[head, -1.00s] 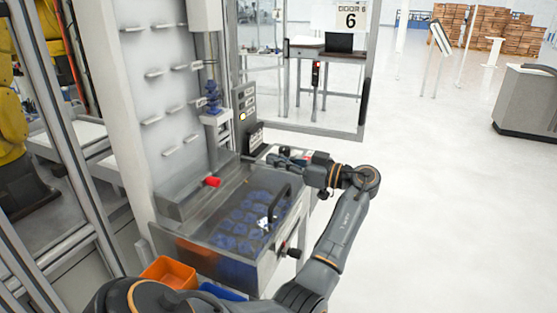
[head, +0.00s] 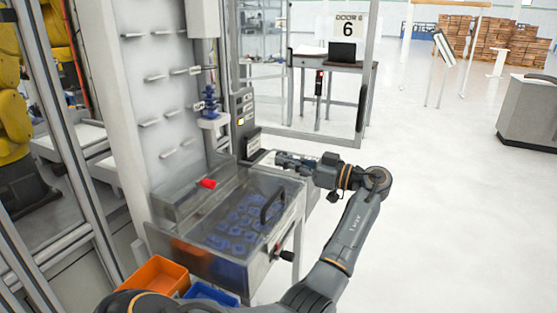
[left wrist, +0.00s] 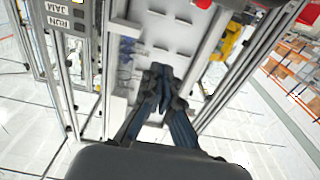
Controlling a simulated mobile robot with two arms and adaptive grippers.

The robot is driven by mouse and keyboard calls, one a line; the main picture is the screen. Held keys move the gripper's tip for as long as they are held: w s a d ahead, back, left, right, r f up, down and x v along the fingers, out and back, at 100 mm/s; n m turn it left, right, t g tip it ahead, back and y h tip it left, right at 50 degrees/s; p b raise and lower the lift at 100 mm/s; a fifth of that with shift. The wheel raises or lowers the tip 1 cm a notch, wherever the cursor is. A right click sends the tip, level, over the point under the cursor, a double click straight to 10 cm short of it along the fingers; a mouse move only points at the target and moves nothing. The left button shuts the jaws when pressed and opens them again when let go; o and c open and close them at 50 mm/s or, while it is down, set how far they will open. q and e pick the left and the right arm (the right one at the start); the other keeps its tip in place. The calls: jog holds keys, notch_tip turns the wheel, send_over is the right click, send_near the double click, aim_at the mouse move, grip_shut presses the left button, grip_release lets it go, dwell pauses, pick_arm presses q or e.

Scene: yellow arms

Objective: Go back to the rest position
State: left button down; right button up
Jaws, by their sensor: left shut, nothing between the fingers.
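My left gripper (head: 282,160) is held above the back right corner of the clear-lidded bin (head: 285,218), beside the dark control panel (head: 243,118). In the left wrist view its fingers (left wrist: 160,72) are together with nothing between them. The white pegboard panel (left wrist: 172,38) shows beyond the fingertips. My left arm reaches out from the bottom of the head view and bends back at the elbow. My right gripper is not in either view.
The bin holds several blue parts under its lid, which has a black handle (head: 272,206). An orange tray (head: 158,272) and a blue tray (head: 212,294) stand in front. A blue part (head: 209,104) sits on a small ledge. The floor on the right (head: 450,220) is open.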

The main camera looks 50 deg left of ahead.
pick_arm(q)
jog(key=d+f, duration=0.1)
jog(key=w+d+b, duration=0.1)
jog(key=d, duration=0.1)
jog(key=w+d+f, duration=0.1)
jog(key=shift+w+d+f, duration=0.2)
jog(key=shift+d+f, duration=0.05)
jog(key=shift+f, duration=0.05)
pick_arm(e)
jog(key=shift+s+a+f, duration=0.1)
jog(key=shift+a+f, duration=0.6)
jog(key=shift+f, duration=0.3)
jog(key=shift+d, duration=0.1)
